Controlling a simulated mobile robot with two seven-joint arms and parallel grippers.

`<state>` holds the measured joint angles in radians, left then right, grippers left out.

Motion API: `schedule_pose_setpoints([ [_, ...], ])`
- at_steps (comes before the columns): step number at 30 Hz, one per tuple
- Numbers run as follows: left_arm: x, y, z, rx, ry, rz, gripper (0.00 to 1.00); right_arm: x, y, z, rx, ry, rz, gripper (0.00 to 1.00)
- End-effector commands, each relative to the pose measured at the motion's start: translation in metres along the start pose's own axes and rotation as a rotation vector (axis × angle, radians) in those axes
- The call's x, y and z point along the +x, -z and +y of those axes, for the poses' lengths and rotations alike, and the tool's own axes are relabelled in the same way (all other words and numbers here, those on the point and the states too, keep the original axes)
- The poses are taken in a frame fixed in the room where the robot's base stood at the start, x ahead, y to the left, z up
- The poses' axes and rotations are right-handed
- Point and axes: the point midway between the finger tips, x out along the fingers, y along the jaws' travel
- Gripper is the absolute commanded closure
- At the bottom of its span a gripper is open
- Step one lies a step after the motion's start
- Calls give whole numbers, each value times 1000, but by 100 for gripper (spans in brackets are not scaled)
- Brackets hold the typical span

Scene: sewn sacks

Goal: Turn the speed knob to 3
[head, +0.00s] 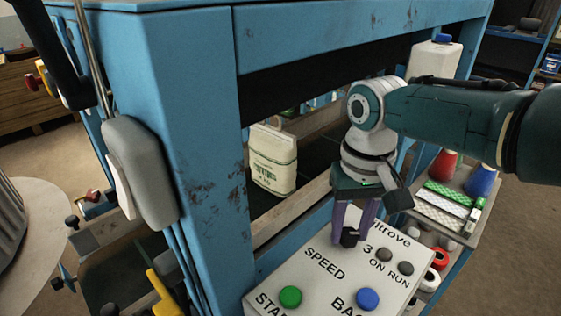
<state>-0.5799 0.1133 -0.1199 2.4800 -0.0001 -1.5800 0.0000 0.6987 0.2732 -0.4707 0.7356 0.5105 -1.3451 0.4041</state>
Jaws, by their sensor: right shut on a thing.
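The control panel (314,281) is a pale sloping box at the bottom, printed SPEED, ON, RUN and a 3. My right gripper (354,236) reaches down onto it with purple fingers, shut on the black speed knob (349,238) above and right of the word SPEED. The 3 is just right of the knob. The fingers hide part of the dial and any other numbers, and I cannot tell where the knob points. My left gripper is not in view.
The panel also has a green button (290,297), a blue button (367,299) and two dark round lamps. A blue machine frame (190,130) rises behind. A printed sack (272,160) stands inside it. A shelf with red and blue cones (480,181) is at right.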

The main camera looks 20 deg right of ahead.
Motion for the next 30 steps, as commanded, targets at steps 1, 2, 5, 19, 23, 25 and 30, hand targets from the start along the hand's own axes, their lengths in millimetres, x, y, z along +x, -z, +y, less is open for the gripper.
schedule_pose_setpoints([
  [1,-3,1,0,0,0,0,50,-2,0,-1,33,2,0,100],
  [2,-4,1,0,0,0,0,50,-2,0,-1,53,3,0,100],
  [5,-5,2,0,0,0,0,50,-2,0,-1,111,1,0,100],
  [19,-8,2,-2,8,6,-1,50,-1,1,-1,231,2,2,100],
  [23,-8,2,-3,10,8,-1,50,-1,1,0,233,2,2,100],
  [25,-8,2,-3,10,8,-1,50,-1,1,0,233,2,2,100],
  [30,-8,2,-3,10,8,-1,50,-1,1,0,232,2,2,56],
])
